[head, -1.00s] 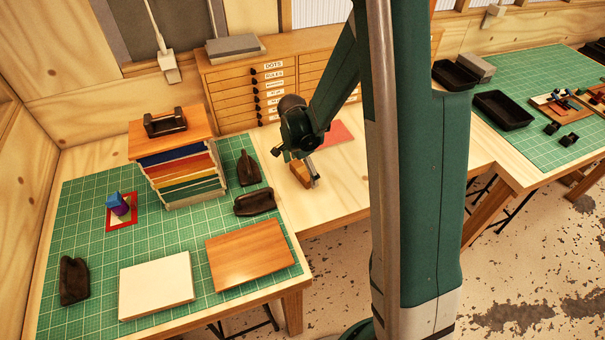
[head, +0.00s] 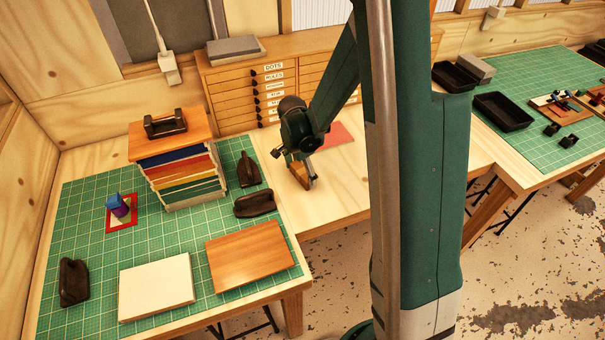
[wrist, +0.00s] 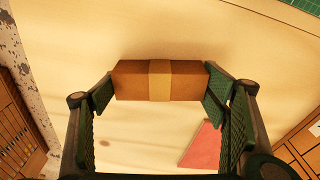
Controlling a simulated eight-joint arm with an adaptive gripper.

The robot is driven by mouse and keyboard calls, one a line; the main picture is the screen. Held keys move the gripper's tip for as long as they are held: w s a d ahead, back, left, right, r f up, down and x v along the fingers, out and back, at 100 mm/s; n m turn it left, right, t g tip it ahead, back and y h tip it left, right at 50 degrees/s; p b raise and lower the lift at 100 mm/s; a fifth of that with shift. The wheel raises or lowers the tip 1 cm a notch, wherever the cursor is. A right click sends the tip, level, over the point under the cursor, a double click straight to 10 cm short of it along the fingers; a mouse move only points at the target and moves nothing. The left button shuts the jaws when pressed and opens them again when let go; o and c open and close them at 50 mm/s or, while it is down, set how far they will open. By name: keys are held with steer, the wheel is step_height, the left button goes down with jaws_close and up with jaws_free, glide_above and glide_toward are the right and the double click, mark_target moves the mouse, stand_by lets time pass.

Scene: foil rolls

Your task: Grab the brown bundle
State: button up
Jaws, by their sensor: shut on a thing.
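The brown bundle (wrist: 133,81) is a brown block with a lighter tan band around its middle. In the wrist view it lies between the two fingers of my gripper (wrist: 160,92), with a finger pad at each end. My gripper is shut on it. In the head view the bundle (head: 299,174) shows partly below my gripper (head: 307,172), at the bare wooden part of the bench. My wrist and fingers hide part of it there. I cannot tell whether it touches the bench.
A pink-red sheet (wrist: 203,146) lies on the bench beside the bundle. To the left on the green mat (head: 76,215) stand a stack of coloured boards (head: 182,170), dark brown blocks (head: 254,202) and two flat panels (head: 250,255). A drawer cabinet (head: 230,88) stands behind.

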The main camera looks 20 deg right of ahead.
mark_target(302, 171)
steer(key=shift+r, duration=0.2)
steer(key=shift+r, duration=4.8)
